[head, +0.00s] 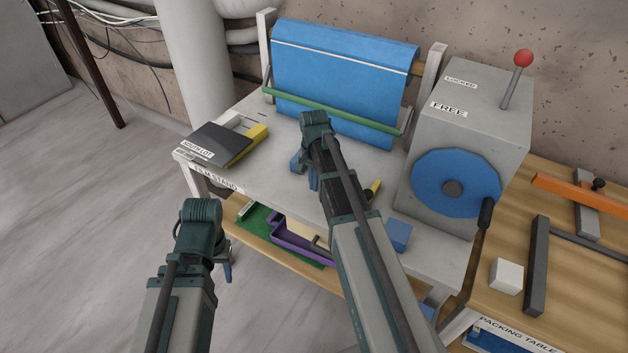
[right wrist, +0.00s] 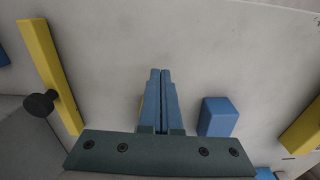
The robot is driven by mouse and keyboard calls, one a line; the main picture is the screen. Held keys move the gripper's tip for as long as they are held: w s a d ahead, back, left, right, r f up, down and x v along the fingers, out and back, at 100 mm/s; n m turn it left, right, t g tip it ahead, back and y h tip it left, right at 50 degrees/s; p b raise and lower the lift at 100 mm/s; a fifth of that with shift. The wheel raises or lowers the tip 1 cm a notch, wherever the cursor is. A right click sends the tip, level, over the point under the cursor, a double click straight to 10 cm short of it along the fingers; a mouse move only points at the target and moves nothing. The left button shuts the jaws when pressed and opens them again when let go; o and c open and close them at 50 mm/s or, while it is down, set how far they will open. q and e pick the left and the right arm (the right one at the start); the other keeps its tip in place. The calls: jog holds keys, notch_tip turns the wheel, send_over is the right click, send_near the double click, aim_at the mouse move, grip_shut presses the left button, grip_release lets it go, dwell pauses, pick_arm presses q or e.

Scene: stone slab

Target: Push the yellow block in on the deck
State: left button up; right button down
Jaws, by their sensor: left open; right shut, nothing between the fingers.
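In the head view a yellow block (head: 258,133) sits at the edge of a dark plate (head: 220,143) on the left end of the grey deck (head: 250,178). Another yellow piece (head: 375,187) shows partly behind my right arm. My right gripper (head: 304,172) is over the deck, right of the dark plate and apart from the block. In the right wrist view its blue fingers (right wrist: 162,95) are shut and empty, with yellow pieces at left (right wrist: 48,70) and right (right wrist: 303,130). My left gripper (head: 227,265) is open, low in front of the stand.
A blue roll (head: 345,75) with a green bar (head: 330,110) stands behind the deck. A grey box with a blue wheel (head: 430,170) stands to the right. A blue block (head: 398,236) lies on the deck. The packing table (head: 560,280) is at the far right.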

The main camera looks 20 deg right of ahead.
notch_tip(320, 180, up, 8)
jog(key=p, duration=0.6)
jog(key=shift+d+p, duration=0.15)
jog(key=shift+p, duration=0.2)
jog(key=shift+f, duration=0.1)
jog(key=s+a+n+h, duration=0.1)
jog(key=s+a+n, duration=1.3)
jog(key=s+a, duration=0.5)
jog(key=shift+s+a+n, duration=0.25)
jog(key=shift+a+n, duration=0.05)
jog(key=shift+a, duration=0.45)
